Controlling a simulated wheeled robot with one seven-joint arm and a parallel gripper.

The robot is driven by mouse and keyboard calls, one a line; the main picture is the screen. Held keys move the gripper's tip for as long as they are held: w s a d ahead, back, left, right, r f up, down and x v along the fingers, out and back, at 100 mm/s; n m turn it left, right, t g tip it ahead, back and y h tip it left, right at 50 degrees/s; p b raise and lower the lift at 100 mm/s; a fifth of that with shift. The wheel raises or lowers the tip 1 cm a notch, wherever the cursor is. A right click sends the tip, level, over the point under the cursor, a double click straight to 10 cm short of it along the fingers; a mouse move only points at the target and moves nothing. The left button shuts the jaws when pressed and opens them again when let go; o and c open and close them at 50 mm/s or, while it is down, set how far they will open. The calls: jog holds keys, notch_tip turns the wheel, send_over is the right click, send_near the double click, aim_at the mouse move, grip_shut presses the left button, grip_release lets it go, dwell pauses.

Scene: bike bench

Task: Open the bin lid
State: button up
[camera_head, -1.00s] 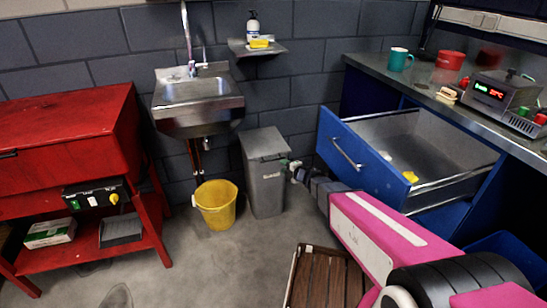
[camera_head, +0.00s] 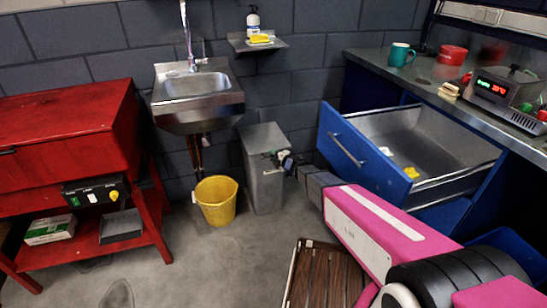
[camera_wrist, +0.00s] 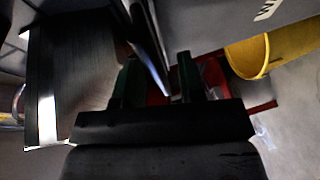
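The grey bin (camera_head: 266,192) stands on the floor against the back wall, between the yellow bucket and the blue drawer unit. Its lid (camera_head: 262,136) forms the grey top and looks down in the head view. My gripper (camera_head: 283,160) is at the bin's upper front right corner, just below the lid's level. In the wrist view my gripper (camera_wrist: 157,85) has its two dark fingers apart. A thin bright-edged strip (camera_wrist: 150,45) runs into the gap between them; I cannot tell if they touch it. Part of the bin's front is hidden by my gripper.
A yellow bucket (camera_head: 217,203) stands left of the bin, below the steel sink (camera_head: 197,95). An open blue drawer (camera_head: 362,165) juts out close to the right of my arm. A brown slatted crate (camera_head: 324,280) lies on the floor in front. A red cabinet (camera_head: 70,130) stands left.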

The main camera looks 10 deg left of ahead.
jog(key=shift+w+a, duration=0.15)
jog(key=shift+a, duration=0.1)
grip_shut()
